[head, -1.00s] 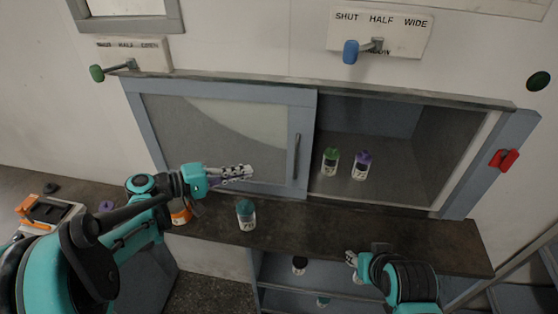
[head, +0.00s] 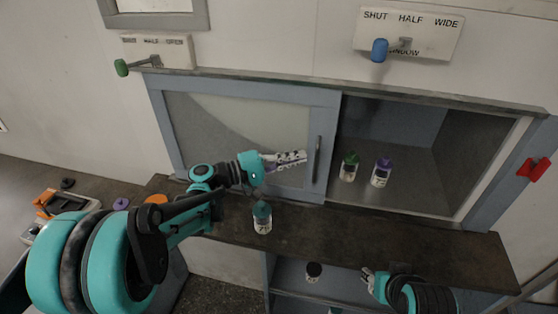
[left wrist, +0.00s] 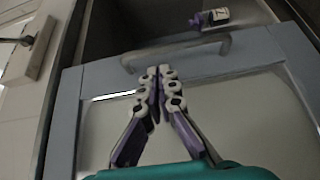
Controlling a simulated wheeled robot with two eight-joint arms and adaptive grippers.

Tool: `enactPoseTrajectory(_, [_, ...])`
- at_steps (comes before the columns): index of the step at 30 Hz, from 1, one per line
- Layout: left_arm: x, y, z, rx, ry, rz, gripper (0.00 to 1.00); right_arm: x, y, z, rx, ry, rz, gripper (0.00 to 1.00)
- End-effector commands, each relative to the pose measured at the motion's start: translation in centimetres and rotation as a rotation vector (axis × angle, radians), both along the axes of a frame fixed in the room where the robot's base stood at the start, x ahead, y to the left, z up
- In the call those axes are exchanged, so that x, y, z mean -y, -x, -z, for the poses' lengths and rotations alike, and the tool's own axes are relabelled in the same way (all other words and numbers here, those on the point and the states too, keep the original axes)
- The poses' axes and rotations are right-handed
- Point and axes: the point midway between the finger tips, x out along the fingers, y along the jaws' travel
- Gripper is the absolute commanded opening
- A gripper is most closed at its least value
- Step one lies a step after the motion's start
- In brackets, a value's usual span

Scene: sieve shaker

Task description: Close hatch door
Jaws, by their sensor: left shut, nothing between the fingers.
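The hatch door (head: 240,98) is a sliding panel with a blue-grey frame and a pale pane. It covers the left part of the opening, and the right part (head: 420,145) stands open. The door's vertical handle (head: 318,158) is on its right stile; it also shows in the left wrist view (left wrist: 175,52). My left gripper (head: 304,156) is shut and empty in front of the pane, just left of the handle. In the left wrist view its fingertips (left wrist: 160,72) lie close to the handle; contact cannot be told. My right gripper (head: 367,277) is low, below the counter edge, and its jaws are unclear.
A green-capped bottle (head: 349,166) and a purple-capped bottle (head: 381,171) stand inside the opening. A teal-capped bottle (head: 262,217) stands on the dark counter (head: 400,235) below my left arm. A red latch (head: 534,169) is on the right frame.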

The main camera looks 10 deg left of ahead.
Motion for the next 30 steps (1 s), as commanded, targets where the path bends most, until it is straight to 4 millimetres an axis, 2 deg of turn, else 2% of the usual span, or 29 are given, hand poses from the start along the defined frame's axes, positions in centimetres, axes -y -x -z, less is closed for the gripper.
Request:
enactPoseTrajectory(6, [1.4, 0.4, 0.0, 0.0, 0.0, 0.0, 0.0, 0.0, 0.0, 0.4, 0.0, 0.0, 0.0, 0.4])
enactPoseTrajectory(20, [1.9, 0.5, -0.1, 0.0, 0.0, 0.002, 0.0, 0.0, 0.0, 0.4, 0.0, 0.0, 0.0, 0.4])
enactPoseTrajectory(23, [2.9, 0.6, 0.0, 0.0, 0.0, 0.003, 0.0, 0.0, 0.0, 0.3, 0.0, 0.0, 0.0, 0.4])
enactPoseTrajectory(26, [4.8, 0.8, -0.1, 0.0, 0.0, 0.005, 0.0, 0.0, 0.0, 0.2, 0.0, 0.0, 0.0, 0.4])
enactPoseTrajectory(30, [8.7, 1.2, -0.1, 0.0, 0.0, 0.009, 0.0, 0.0, 0.0, 0.1, 0.0, 0.0, 0.0, 0.4])
